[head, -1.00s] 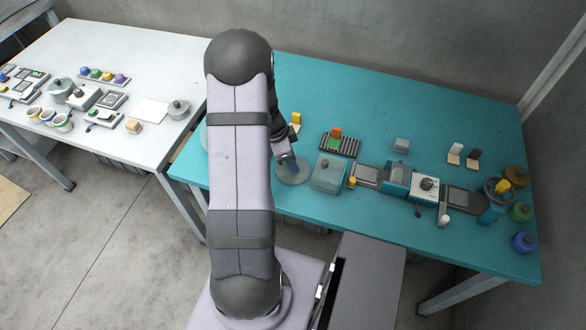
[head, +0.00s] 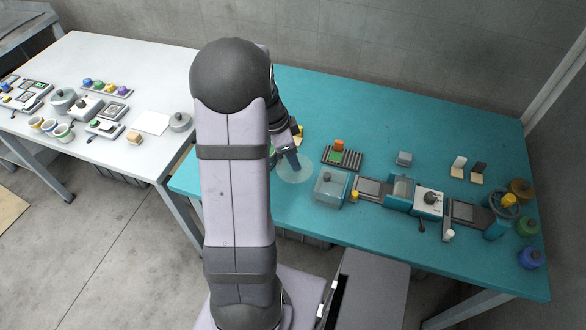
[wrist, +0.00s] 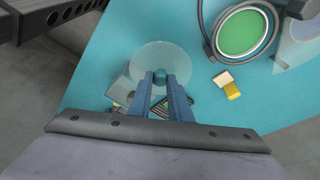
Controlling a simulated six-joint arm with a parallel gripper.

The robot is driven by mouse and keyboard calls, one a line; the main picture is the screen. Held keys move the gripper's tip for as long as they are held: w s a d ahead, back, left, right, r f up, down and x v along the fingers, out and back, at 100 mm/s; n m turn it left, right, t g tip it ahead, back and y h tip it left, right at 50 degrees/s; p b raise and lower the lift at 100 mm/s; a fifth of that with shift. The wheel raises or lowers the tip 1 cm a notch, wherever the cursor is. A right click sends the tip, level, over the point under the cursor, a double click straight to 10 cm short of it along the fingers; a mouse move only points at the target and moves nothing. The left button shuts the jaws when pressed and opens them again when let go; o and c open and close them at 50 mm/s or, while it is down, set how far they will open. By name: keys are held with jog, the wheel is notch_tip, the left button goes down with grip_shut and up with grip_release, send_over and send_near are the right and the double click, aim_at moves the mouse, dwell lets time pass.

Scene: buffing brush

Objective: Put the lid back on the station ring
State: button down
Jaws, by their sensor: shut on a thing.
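The lid is a clear round disc with a dark blue knob; it shows in the wrist view (wrist: 150,58) and in the head view (head: 295,175). My gripper (wrist: 161,82) is shut on its knob, and the disc spreads out beyond the fingertips. In the head view, my gripper (head: 293,161) is at the front left of the teal table. A grey ring around a green disc (wrist: 241,32), apparently the station ring, lies apart from the lid, at upper right in the wrist view. My arm mostly hides it in the head view.
A yellow and cream block (wrist: 228,84) lies near the ring. A clear box (head: 330,188) stands just right of the lid, with a slotted rack (head: 342,157) behind it. Machines and jars fill the table's right side. The back of the teal table is clear.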

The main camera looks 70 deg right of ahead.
aim_at(289, 168)
jog(key=shift+r, duration=1.25)
jog(key=shift+w+r+p, duration=0.25)
jog(key=shift+r+p, duration=0.1)
jog(key=shift+r, duration=0.1)
jog(key=shift+w+a+r+p, duration=0.1)
jog(key=shift+w+a+p, duration=0.2)
jog(key=shift+p, duration=0.15)
jog(key=w+a+p, duration=0.1)
jog(key=p, duration=0.1)
jog(key=shift+w+a+n+p, duration=0.25)
jog(key=shift+w+n+p, duration=0.05)
jog(key=shift+n+p, duration=0.1)
jog(key=w+d+r+n+p, duration=0.1)
jog(key=w+d+p, duration=0.3)
jog(key=w+d, duration=0.4)
jog(key=shift+w+d+r+n+t, duration=0.25)
jog(key=shift+w+n, duration=0.35)
jog(key=shift+w, duration=0.5)
jog(key=shift+h, duration=0.3)
